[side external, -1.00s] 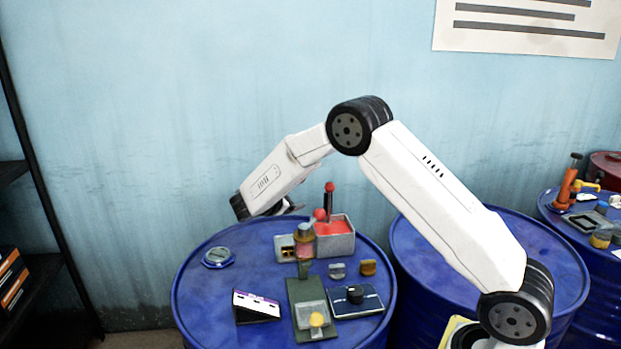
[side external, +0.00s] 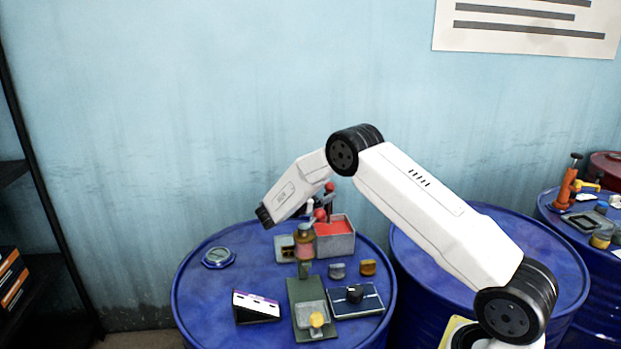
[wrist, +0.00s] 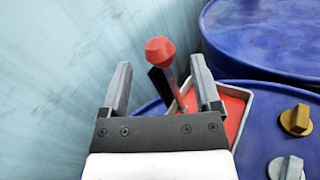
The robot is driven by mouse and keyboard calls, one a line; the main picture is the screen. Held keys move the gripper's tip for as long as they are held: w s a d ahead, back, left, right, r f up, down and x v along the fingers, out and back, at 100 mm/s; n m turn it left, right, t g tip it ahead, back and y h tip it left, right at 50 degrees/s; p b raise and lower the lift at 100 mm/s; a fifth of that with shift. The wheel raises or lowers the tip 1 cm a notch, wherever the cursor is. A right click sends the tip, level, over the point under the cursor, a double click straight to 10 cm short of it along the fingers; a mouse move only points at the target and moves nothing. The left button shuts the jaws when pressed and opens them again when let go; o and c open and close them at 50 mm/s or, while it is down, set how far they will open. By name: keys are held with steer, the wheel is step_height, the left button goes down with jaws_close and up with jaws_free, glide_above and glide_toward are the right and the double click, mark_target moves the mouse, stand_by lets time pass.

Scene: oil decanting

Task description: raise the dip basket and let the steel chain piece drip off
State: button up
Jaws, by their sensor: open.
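A grey square tank (side external: 337,245) holding red liquid stands at the back of the blue drum top; its rim also shows in the wrist view (wrist: 243,95). The dip basket's dark handle with a red knob (side external: 329,187) rises from the tank. In the wrist view the knob (wrist: 160,50) appears between the open fingers of my gripper (wrist: 160,65). Whether the handle is truly between the fingers or just beyond them I cannot tell. My gripper (side external: 309,208) is left of the handle, pointing right. The basket and the steel chain piece are not visible; the liquid's surface hides what is below.
Grey (side external: 337,270) and yellow (side external: 368,267) knobs stand in front. The wall is behind.

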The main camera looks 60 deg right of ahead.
mark_target(334, 186)
steer(key=shift+s+d, duration=0.2)
steer(key=shift+d, duration=0.7)
steer(key=shift+s+d, duration=0.15)
steer(key=shift+d, duration=0.8)
steer(key=shift+s+d, duration=0.2)
steer(key=shift+d, duration=0.7)
jaws_close()
